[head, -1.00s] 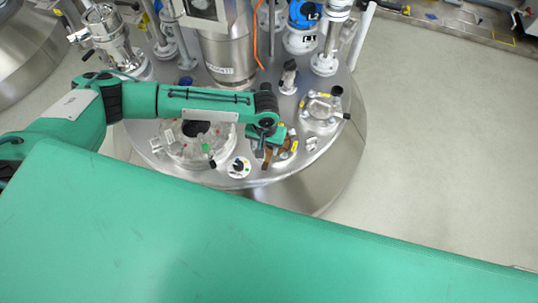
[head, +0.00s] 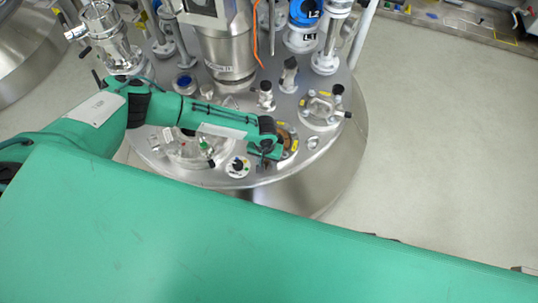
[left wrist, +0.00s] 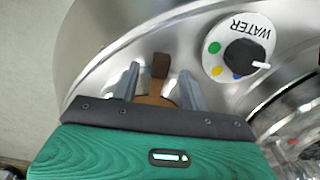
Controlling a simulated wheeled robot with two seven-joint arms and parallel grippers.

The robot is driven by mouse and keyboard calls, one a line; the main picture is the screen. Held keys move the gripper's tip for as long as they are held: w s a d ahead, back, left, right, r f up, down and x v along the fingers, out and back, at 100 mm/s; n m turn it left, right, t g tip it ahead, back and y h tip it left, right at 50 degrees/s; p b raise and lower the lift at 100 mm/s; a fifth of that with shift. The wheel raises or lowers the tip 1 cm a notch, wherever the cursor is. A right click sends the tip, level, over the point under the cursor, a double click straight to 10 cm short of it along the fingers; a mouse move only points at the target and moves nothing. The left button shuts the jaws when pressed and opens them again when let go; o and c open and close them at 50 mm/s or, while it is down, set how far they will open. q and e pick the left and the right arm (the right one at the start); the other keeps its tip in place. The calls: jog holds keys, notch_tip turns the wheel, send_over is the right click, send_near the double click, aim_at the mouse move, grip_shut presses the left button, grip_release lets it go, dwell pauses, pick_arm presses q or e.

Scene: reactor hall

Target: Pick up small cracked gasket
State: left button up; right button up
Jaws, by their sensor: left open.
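My left gripper (head: 262,158) is over the front part of the steel vessel lid in the head view. In the left wrist view its two grey fingers (left wrist: 159,72) are apart. A brown strip-like tab (left wrist: 160,66) lies between the fingers, with a wider brown part partly hidden by the gripper body; I cannot see any crack. It appears to be the gasket. In the head view a brown ring-like part (head: 291,143) shows just right of my gripper, partly covered by it. I see no finger touching the tab. My right gripper is out of view.
The WATER dial (left wrist: 243,52) is beside the fingers; it also shows in the head view (head: 238,167). A clamped round port (head: 321,108) and a small black-topped valve (head: 289,75) stand nearby. Pipes and a steel cylinder (head: 228,45) rise behind. Open floor (head: 440,140) lies right.

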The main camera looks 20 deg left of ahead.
pick_arm(q)
jog(key=shift+f, duration=0.3)
grip_shut()
jog(key=shift+r, duration=0.1)
